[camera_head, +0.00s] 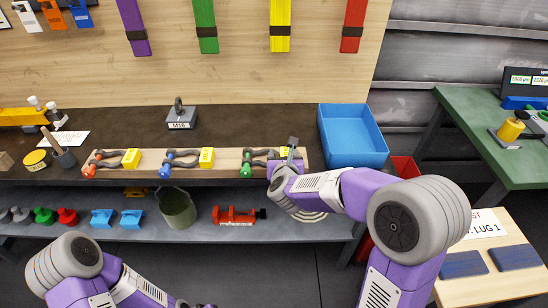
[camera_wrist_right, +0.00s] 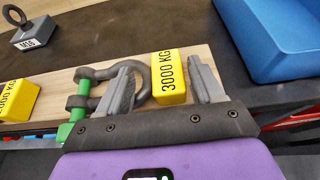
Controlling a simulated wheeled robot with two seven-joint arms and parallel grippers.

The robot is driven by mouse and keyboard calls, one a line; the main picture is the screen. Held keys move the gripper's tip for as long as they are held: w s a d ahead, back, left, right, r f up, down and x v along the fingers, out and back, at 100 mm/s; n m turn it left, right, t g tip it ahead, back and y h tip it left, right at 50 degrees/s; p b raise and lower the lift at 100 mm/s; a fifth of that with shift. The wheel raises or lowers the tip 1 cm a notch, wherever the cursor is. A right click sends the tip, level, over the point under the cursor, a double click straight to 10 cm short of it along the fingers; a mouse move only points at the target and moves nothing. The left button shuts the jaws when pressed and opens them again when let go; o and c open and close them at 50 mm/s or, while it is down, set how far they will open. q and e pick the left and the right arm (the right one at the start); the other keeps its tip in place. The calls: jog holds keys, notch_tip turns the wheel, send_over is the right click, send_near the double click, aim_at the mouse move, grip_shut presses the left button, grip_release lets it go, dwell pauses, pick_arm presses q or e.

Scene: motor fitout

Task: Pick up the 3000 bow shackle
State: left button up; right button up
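The 3000 bow shackle (camera_head: 249,166) is grey with a green pin end and lies on a wooden board on the bench. In the wrist view the shackle (camera_wrist_right: 142,76) shows its bow beside the yellow 3000 KG block (camera_wrist_right: 168,78). My right gripper (camera_head: 290,152) is at the board's right end, partly hiding the block. In the wrist view my right gripper (camera_wrist_right: 164,84) is open, its fingers wide apart. The left finger overlaps the shackle in the picture; whether they touch is unclear. The block shows between the fingers. My left gripper (camera_head: 188,303) barely shows at the bottom edge.
Two similar shackles, orange-ended (camera_head: 108,163) and blue-ended (camera_head: 180,162), lie left on the board (camera_head: 220,160) with yellow blocks. A blue bin (camera_head: 352,138) stands just right of the board. An M16 eyebolt block (camera_head: 182,121) stands behind. A shelf (camera_head: 300,231) lies below.

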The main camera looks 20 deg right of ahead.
grip_shut()
jog(key=shift+s, duration=0.1)
